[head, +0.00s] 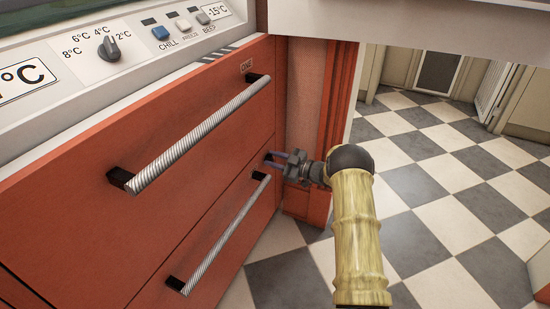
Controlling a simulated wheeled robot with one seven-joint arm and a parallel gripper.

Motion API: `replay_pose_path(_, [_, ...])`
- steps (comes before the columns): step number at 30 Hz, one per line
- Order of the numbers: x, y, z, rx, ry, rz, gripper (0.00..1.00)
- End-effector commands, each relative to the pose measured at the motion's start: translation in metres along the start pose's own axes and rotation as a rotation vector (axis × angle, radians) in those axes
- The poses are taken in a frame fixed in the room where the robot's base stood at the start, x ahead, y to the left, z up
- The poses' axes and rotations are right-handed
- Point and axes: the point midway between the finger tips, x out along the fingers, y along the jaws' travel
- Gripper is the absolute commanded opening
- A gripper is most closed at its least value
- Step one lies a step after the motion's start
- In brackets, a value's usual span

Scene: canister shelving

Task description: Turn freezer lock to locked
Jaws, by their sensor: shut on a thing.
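The freezer is a red-fronted unit with an upper drawer (190,150) and a lower drawer (222,222), both closed. My gripper (273,159) is at the right edge of the red front, just above the right end of the lower handle. Its fingers point left and are shut on a small part there, which appears to be the freezer lock. The fingers mostly hide that part, so I cannot tell which way it is turned.
The upper ribbed handle (203,130) and the lower ribbed handle (226,232) stick out from the drawers close to my gripper. A control panel with a dial (108,49) runs above. A red door frame (338,95) stands behind my gripper. Checkered floor (430,185) is open at right.

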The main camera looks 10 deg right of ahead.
Motion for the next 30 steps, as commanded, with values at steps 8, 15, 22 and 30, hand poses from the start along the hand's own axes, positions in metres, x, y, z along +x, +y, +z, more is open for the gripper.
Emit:
replay_pose_path(8, [-0.001,-0.003,0.001,-0.262,-0.004,0.000,0.05])
replay_pose_path(15, [-0.001,-0.006,0.003,-0.491,-0.003,0.000,0.05])
replay_pose_path(22, [-0.001,-0.009,0.005,-0.710,-0.004,0.000,0.05])
replay_pose_path(30, [-0.001,-0.011,0.008,-0.950,-0.004,0.000,0.05])
